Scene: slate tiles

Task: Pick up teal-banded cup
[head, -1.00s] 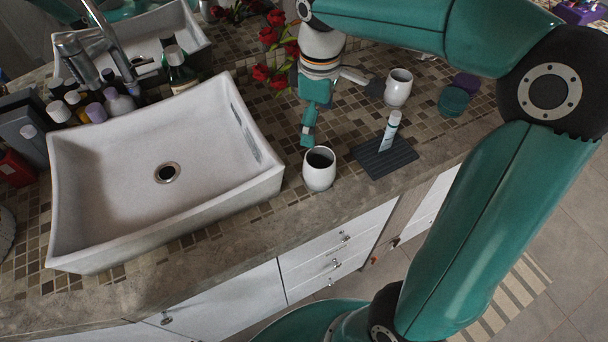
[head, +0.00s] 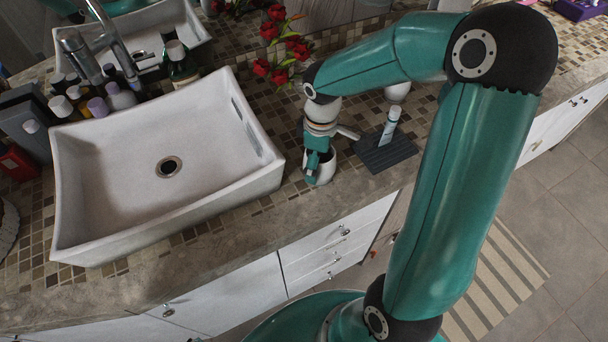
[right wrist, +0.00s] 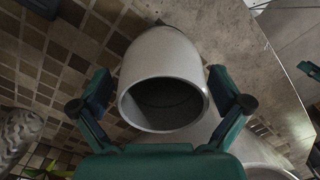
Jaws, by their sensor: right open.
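A white cup (head: 326,174) stands upright on the counter, just right of the basin. My right gripper (head: 313,172) is over it in the head view and hides much of it. In the right wrist view the cup (right wrist: 165,75) lies between the two open fingers of the right gripper (right wrist: 160,90), with its dark mouth facing the camera. A gap shows on each side. I see no teal band on its visible surface. A second white cup (head: 397,92) stands farther back, mostly hidden by my arm. My left gripper is not in view.
A white basin (head: 105,225) fills the left of the counter. A dark ribbed mat (head: 390,155) with a white tube (head: 390,125) lies right of the near cup. Red flowers (head: 275,50) are behind. The counter's front edge is close to the cup.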

